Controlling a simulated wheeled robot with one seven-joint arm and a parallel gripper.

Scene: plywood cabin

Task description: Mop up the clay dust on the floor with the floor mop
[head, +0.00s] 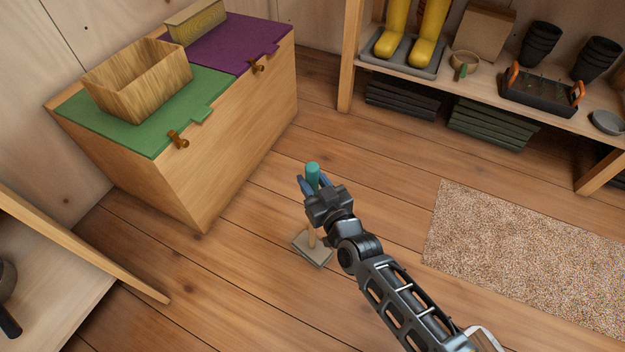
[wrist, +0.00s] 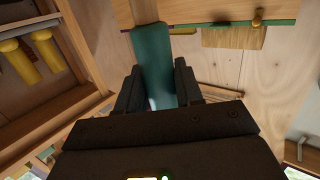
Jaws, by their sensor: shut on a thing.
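My gripper (head: 309,184) is shut on the teal grip of the floor mop (head: 313,172). The mop stands roughly upright, with its wooden shaft running down below my gripper to a flat grey-beige head (head: 312,250) at the floor. Part of the shaft and head is hidden behind my gripper and arm. In the wrist view, the teal grip (wrist: 152,62) lies between the two dark fingers (wrist: 156,90). I cannot make out any clay dust on the floor in either view.
A wooden chest (head: 225,135) with green and purple mats and a wooden box (head: 138,80) stands at left. A low shelf (head: 480,85) with yellow boots and pots is at the back right. A beige rug (head: 530,260) lies at right. Plank floor (head: 225,270) is open around the mop.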

